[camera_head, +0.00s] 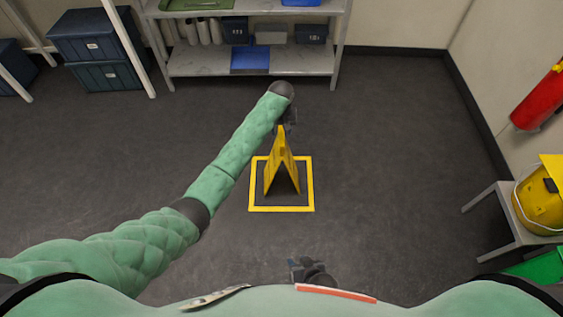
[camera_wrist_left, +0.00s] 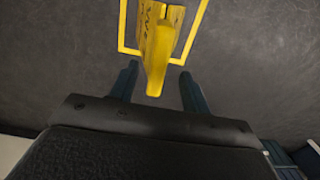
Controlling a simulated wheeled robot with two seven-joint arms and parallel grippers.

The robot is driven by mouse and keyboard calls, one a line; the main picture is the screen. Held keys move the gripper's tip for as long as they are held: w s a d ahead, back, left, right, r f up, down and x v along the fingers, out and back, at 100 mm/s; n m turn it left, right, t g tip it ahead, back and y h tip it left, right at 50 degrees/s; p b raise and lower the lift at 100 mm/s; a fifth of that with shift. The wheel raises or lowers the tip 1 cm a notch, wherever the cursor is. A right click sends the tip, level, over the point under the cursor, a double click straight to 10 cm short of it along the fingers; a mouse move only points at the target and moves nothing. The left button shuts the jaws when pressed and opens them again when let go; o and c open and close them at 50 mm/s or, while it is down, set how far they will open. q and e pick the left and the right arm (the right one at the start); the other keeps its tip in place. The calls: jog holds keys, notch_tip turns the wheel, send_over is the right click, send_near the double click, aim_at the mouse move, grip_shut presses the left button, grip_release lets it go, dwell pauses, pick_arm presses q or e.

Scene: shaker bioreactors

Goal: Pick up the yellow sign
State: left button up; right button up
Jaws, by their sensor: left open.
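The yellow sign (camera_head: 279,165) stands upright on the floor as a folded A-frame, inside a yellow square outline (camera_head: 281,209). My left gripper (camera_head: 288,124) is above the top of the sign in the head view, and the arm partly hides it. In the left wrist view, the two fingers of my left gripper (camera_wrist_left: 160,88) are spread apart, with the top of the sign (camera_wrist_left: 157,60) between and just beyond them. The fingers do not appear to touch it. My right gripper (camera_head: 298,268) is low at the bottom centre, away from the sign; its fingers are too small to read.
A metal shelf (camera_head: 205,66) with bottles and bins stands at the back. Dark blue crates (camera_head: 98,50) are at the back left. A side table (camera_head: 497,212) with a yellow bucket (camera_head: 540,200) is at the right. The floor around the sign is clear.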

pick_arm(q)
jog(key=shift+f+n, duration=0.25)
jog(key=shift+n, duration=0.05)
jog(key=shift+w+f+b, duration=0.15)
jog(key=shift+f+b, duration=0.1)
jog(key=shift+f, duration=1.55)
jog(key=shift+w+f+b, duration=0.15)
jog(key=shift+f+b, duration=0.1)
jog(key=shift+f, duration=1.55)
grip_shut()
